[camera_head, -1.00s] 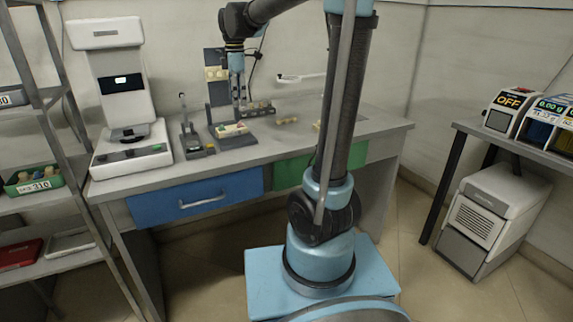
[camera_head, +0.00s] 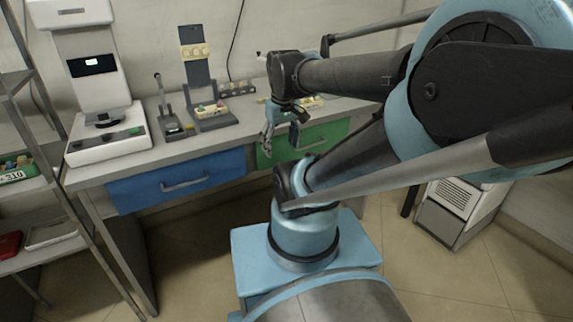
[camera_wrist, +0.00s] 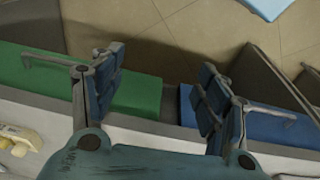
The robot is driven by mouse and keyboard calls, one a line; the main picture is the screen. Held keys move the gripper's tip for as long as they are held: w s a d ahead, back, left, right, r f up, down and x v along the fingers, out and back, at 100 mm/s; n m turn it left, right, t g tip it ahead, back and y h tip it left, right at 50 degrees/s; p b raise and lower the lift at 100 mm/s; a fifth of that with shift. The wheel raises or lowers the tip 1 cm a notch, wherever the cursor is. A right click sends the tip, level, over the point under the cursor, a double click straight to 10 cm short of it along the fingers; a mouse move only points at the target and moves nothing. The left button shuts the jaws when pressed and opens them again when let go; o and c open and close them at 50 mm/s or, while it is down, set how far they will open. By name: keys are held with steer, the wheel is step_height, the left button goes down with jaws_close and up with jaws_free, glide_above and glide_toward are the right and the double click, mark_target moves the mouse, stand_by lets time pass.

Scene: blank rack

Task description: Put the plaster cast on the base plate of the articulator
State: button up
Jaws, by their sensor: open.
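The articulator (camera_head: 197,75) stands on the bench, a grey upright with a cream cast (camera_head: 195,52) on its upper part. A cream plaster cast (camera_head: 209,109) with red and green marks lies on its base plate (camera_head: 218,122); whether it sits fully flat is too small to tell. My gripper (camera_head: 281,140) is open and empty, in front of the bench edge near the green drawer, to the right of the articulator and apart from it. In the wrist view my gripper's (camera_wrist: 150,88) fingers are wide apart with nothing between them.
A white machine (camera_head: 100,110) stands at the bench's left, with a small dark stand (camera_head: 172,120) beside the articulator. More cream casts (camera_head: 312,102) lie on the bench behind my gripper; cream pieces (camera_wrist: 22,138) show in the wrist view. Blue (camera_head: 178,180) and green (camera_head: 322,137) drawers front the bench.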

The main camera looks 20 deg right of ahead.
steer(key=s+d+f+m, duration=0.1)
steer(key=s+f+m, duration=0.2)
steer(key=s+f, duration=0.1)
steer(key=shift+f, duration=0.7)
steer(key=shift+w+f, duration=0.2)
steer(key=shift+w, duration=0.25)
